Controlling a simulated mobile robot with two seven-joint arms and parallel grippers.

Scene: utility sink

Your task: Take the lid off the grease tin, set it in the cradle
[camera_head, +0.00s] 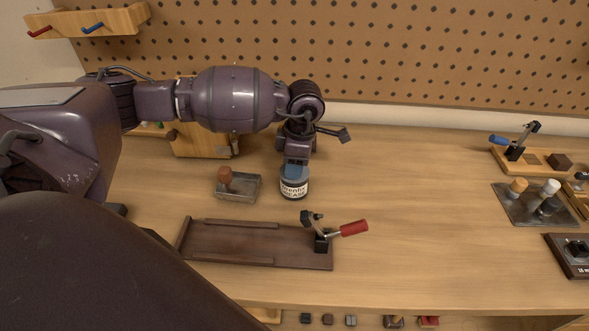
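The grease tin (294,188) is a small dark round tin with a white label, standing upright near the middle of the bench. My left gripper (296,170) points straight down over its top, with blue-grey fingers at lid height. The lid is mostly hidden by the gripper, and I cannot tell whether the fingers are closed on it. A dark wooden cradle-like base (225,243) with rails and a red-handled clamp (352,228) lies in front of the tin; I cannot tell for certain that it is the cradle. My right gripper is not in view.
A grey metal tray (240,194) with a brown-handled tool stands just left of the tin. A wooden block (200,146) is behind it. Clamp fixtures (530,160) and a metal plate with knobs (525,205) are at far right. The bench between is clear.

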